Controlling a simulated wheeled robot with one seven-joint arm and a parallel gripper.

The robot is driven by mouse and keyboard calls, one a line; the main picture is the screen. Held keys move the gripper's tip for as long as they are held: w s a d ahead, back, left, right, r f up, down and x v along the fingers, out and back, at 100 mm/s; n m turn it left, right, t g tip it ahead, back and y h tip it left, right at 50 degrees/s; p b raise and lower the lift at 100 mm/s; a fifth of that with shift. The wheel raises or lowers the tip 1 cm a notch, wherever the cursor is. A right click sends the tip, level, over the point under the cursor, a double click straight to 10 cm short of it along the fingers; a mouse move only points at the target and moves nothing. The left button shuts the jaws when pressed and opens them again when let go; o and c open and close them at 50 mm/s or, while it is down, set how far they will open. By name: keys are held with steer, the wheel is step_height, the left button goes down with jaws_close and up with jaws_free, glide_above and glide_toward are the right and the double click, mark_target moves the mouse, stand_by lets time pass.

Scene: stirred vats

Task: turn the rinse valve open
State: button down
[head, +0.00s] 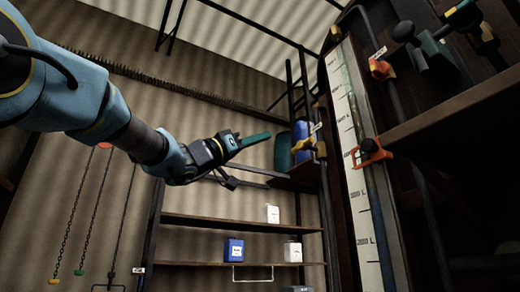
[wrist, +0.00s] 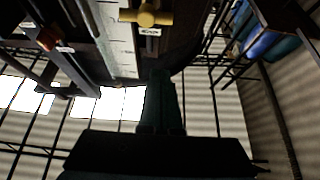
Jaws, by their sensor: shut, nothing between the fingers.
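My gripper (head: 254,139) is in the middle of the head view, its dark green fingers shut and empty, pointing right. The fingers also show shut in the wrist view (wrist: 161,88). A yellow valve handle (head: 304,145) is just right of the fingertips in the head view, apart from them in the picture. A yellow handle (wrist: 147,15) shows at the top of the wrist view, above the fingertips, with a small white label below it. Orange-red valve handles (head: 381,69) and (head: 371,152) sit beside the gauge at right. The labels are too small to read, so I cannot tell which is the rinse valve.
A tall white litre gauge (head: 355,160) runs down the dark vat at right. A brown ledge (head: 450,104) juts out at right. Shelves (head: 240,221) with a blue container (head: 234,248) and white ones stand behind. Chains (head: 97,212) hang at left.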

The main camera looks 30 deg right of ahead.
step_height(320, 180, up, 5)
steer(key=p, duration=0.4)
glide_above(309, 148)
steer(key=w+a, duration=0.4)
steer(key=a, duration=0.1)
steer(key=f, duration=0.4)
steer(key=shift+s+d+f, duration=0.2)
steer(key=shift+s+d, duration=0.05)
steer(key=shift+d, duration=0.15)
steer(key=shift+n+t, duration=0.4)
steer(key=shift+n, duration=0.1)
steer(key=shift+f+n, duration=0.1)
steer(key=shift+n, duration=0.2)
